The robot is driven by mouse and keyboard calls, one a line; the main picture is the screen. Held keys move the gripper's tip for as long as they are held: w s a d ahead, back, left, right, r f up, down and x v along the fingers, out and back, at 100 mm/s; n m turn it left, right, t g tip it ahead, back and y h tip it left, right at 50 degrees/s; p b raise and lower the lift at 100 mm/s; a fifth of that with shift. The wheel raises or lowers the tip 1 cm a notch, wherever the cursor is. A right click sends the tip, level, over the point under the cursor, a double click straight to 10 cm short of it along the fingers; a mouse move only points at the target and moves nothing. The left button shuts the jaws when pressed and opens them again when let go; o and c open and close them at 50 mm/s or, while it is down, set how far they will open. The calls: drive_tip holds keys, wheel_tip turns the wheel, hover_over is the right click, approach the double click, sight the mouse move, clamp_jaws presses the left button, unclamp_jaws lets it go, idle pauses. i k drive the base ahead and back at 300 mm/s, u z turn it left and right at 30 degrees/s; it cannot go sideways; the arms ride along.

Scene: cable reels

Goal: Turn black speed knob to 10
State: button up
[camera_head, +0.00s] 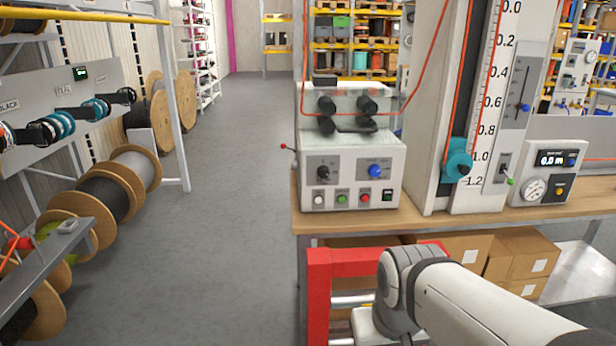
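The black knob (323,172) is on the dark left panel on the front of a light grey machine (352,150). The machine stands on the left end of a wooden workbench. The knob's scale marks are too small to read, so its setting cannot be told. A blue knob (375,171) is on the panel to its right. My arm enters from the bottom right, in front of and below the bench top. My gripper is not in view.
Below the black knob are white, green and red buttons (364,199). A red-tipped lever (285,147) sticks out left of the machine. The bench (437,218) also carries a tall scale column (487,130). A red frame (319,285) stands below. The aisle floor (215,200) is clear.

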sight(322, 171)
drive_tip(key=u, duration=0.05)
drive_tip(key=i, duration=1)
drive_tip(key=z, duration=0.1)
